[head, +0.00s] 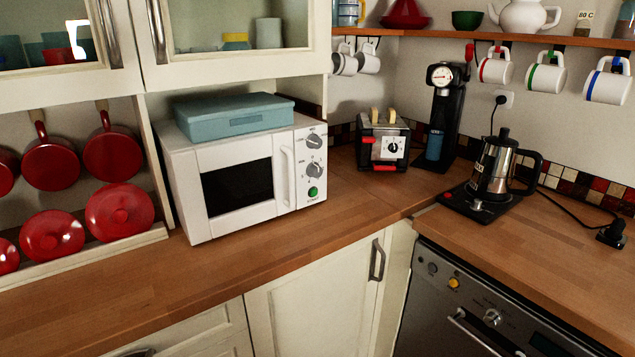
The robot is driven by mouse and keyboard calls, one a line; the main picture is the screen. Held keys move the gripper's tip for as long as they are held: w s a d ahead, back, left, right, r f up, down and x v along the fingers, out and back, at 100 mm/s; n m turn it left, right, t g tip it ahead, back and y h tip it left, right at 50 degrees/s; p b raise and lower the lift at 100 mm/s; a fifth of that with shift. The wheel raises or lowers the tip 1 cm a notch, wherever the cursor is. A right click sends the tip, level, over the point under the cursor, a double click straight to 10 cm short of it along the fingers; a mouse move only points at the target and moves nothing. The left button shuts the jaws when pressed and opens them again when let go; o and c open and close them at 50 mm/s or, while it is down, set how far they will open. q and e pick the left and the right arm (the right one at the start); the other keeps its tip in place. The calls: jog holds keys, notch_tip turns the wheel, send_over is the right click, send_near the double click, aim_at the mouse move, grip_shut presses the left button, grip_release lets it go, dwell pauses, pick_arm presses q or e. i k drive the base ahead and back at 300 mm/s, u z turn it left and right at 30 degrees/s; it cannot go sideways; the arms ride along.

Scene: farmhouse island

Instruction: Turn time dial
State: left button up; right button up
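A white microwave (181,175) stands on the wooden counter, left of the middle in the head view. Its door with a dark window (238,188) is shut. On its right side panel are two grey dials, an upper dial (313,141) and a lower dial (314,169). A green button (313,192) sits below them. I cannot read which dial is the time dial. Neither of my grippers shows in the head view.
A blue box (234,117) lies on top of the microwave. A toaster (382,142), a coffee machine (440,115) and a kettle (494,165) stand to the right. The counter (345,205) in front of and right of the microwave is clear.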

aim_at(314, 169)
jog(key=u, duration=0.35)
jog(key=i, duration=1.25)
jog(key=u, duration=0.1)
